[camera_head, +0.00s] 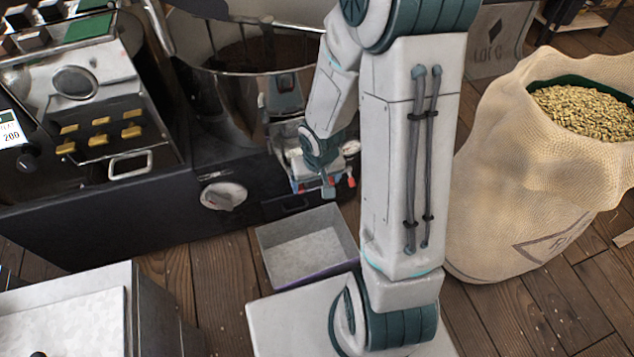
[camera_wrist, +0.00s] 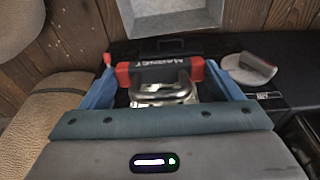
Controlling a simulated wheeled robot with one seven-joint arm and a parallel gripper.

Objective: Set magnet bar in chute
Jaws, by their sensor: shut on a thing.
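The magnet bar (camera_wrist: 152,72) is dark with red ends and a lettered label; a shiny metal loop-like part shows below it in the wrist view. My gripper (camera_wrist: 163,70) has its blue fingers at the bar's two ends and is shut on it. In the head view my gripper (camera_head: 328,186) is low in front of the roaster, and the bar's red end (camera_head: 351,182) shows beside it. A pale metal fitting on the roaster front, which looks like the chute (camera_head: 284,151), is just behind my gripper. My arm partly hides it, and I cannot tell whether the bar touches it.
An open grey bin (camera_head: 268,240) stands on the wooden floor below my gripper; it also shows in the wrist view (camera_wrist: 213,14). A burlap sack of beans (camera_head: 520,170) stands to the right. The roaster body (camera_head: 130,215) fills the left, with a round metal part (camera_head: 223,196) protruding.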

